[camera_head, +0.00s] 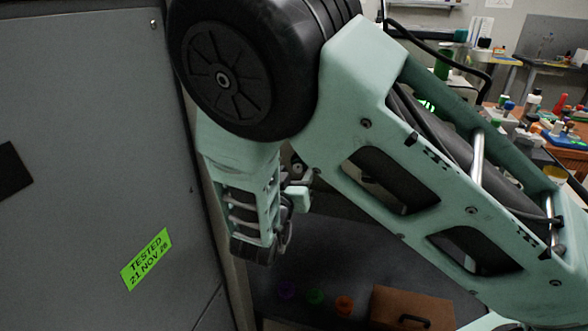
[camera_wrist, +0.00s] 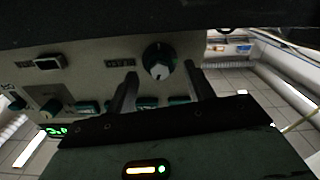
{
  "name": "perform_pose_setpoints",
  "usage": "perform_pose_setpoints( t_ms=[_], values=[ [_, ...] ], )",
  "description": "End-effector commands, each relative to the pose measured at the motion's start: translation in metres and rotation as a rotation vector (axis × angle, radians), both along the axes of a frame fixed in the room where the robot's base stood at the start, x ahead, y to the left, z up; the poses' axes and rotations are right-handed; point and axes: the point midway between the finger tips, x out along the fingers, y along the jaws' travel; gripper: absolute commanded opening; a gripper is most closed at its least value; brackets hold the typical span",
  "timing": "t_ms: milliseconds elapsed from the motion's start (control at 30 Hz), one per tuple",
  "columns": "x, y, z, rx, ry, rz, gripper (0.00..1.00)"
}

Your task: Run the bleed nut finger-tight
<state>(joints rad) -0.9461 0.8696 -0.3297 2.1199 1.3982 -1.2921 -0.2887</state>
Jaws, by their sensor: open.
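My gripper (camera_wrist: 160,69) is open in the wrist view, with its two dark fingers apart and nothing held between them. A round dark knob (camera_wrist: 158,58) with a pale lower part is on a light panel (camera_wrist: 90,80), seen between the fingertips. I cannot tell whether the fingers touch it. I cannot make out a bleed nut for certain in either view. In the head view my arm hangs beside a large grey cabinet (camera_head: 90,130), and my fingers cannot be made out.
The panel also carries a square switch (camera_wrist: 48,62), several dark-green parts and a lit green display (camera_wrist: 57,131). In the head view, a brown case (camera_head: 412,308) and small coloured pots (camera_head: 316,297) are below. A crowded bench (camera_head: 545,130) stands at the right.

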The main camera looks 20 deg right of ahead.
Motion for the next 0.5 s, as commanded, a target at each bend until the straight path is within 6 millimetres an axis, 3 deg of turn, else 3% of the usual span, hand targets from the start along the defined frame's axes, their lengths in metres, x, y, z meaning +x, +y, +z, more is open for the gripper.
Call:
perform_pose_setpoints(
  t_ms=[200,500],
  values=[
    [0.0135,-0.0097,-0.0002,0.000,0.000,0.000,0.53],
    [0.0148,-0.0106,-0.0002,0.000,0.000,0.001,0.53]
  ],
)
